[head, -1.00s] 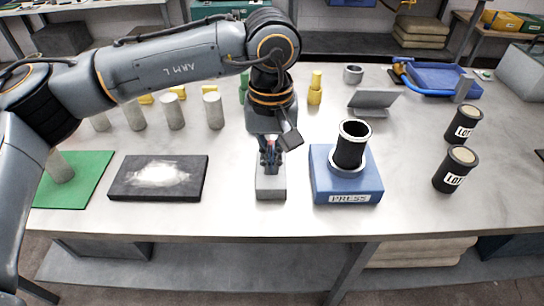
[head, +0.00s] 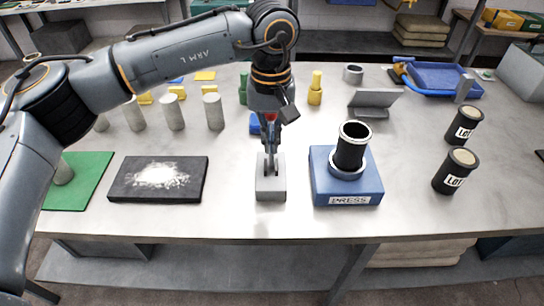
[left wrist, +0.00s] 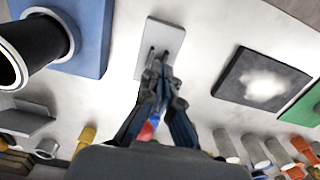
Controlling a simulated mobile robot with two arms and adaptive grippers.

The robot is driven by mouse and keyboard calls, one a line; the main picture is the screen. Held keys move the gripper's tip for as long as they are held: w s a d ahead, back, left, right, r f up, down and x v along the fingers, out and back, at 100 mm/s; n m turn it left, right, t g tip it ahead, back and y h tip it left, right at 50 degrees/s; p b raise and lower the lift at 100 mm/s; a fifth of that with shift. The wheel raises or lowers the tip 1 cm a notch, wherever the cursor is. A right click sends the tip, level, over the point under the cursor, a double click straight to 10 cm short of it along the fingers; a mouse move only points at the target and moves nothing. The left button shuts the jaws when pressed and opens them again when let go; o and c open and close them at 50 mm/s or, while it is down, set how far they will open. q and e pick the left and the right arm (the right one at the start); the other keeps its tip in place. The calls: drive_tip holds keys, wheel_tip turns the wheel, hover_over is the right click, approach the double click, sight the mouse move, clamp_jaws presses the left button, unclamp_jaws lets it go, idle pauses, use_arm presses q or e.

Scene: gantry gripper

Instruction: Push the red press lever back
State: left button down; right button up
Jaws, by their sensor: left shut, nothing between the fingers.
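The press lever stands on a small grey slotted block (head: 271,190) near the front of the table. Its red end (head: 271,117) shows behind my left gripper, leaning back away from me. In the left wrist view the red end (left wrist: 147,130) shows beyond the fingers, and the block (left wrist: 160,42) shows past the fingertips. My left gripper (head: 269,155) is shut and empty, pointing down at the rear of the block. The fingers hide most of the lever's shaft, so I cannot tell whether they touch it. My right gripper is out of view.
The blue press (head: 325,180) with a black cylinder (head: 350,146) stands right of the block. A dark slab (head: 125,180) with white powder lies left. Grey cylinders and yellow pieces stand behind. Two black LOT canisters (head: 457,170) stand at right. A blue piece (head: 255,123) is behind my gripper.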

use_arm(q)
wheel_tip(320, 180, up, 9)
drive_tip(key=s+p, duration=0.1)
drive_tip(key=p, duration=0.3)
drive_tip(key=shift+p, duration=0.35)
drive_tip(key=shift+f, duration=0.1)
idle(0.5)
